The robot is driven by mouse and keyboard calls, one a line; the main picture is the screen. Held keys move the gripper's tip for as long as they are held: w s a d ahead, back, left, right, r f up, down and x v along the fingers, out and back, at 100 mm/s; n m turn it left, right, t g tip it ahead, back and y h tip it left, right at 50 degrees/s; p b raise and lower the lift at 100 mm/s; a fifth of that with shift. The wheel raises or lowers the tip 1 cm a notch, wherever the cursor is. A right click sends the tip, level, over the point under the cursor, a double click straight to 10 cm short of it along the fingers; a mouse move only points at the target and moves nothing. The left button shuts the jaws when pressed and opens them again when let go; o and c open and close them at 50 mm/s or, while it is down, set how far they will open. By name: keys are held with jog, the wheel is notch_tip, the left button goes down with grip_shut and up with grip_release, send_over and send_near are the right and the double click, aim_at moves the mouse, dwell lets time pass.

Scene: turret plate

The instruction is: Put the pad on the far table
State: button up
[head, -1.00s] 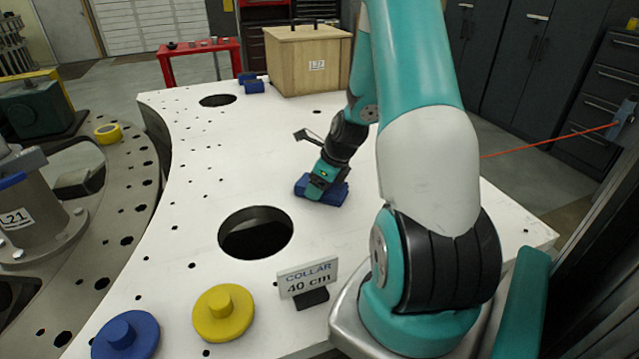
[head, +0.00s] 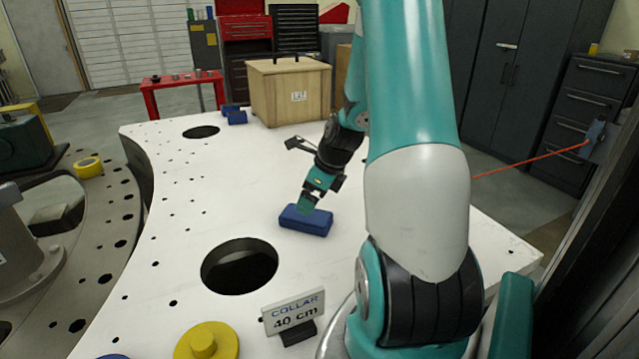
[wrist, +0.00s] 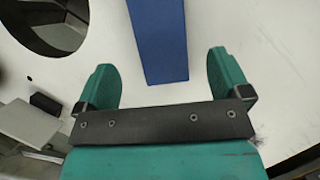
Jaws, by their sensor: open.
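The pad (head: 306,221) is a blue block lying flat on the white plate, beyond the large round hole. It also shows in the wrist view (wrist: 160,40), running up from between the fingers to the top edge. My gripper (head: 308,206) is open and empty just above the pad. In the wrist view its two teal fingers (wrist: 163,75) stand apart on either side of the pad's near end, with a gap on each side. A red table (head: 180,80) with several small items on it stands on the floor at the back left, beyond the plate.
The white plate (head: 190,220) has a large hole (head: 240,266). A sign reading "COLLAR 40 cm" (head: 293,315) and a yellow knobbed disc (head: 207,342) are near the front. A wooden crate (head: 290,92) and blue blocks (head: 236,117) sit at the back. An orange line (head: 520,163) crosses at right.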

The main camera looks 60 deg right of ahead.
jog(key=v, duration=0.5)
jog(key=w+a+r+n+g+y, duration=0.1)
jog(key=a+r+n, duration=0.2)
jog(key=a+n, duration=0.7)
jog(key=w+a+r+n+y, duration=0.15)
jog(key=a+r+n, duration=0.25)
jog(key=a+n, duration=0.6)
jog(key=s+a+r+n+g, duration=0.1)
jog(key=s+a+n, duration=0.5)
jog(key=a+n, duration=0.3)
jog(key=s+a+r+n+g, duration=0.2)
jog(key=s+a+n, duration=0.5)
jog(key=a+n, duration=0.3)
jog(key=shift+s+a+r+n+y, duration=0.25)
jog(key=shift+s+n+y, duration=0.1)
jog(key=shift+n, duration=0.45)
jog(key=shift+w, duration=0.1)
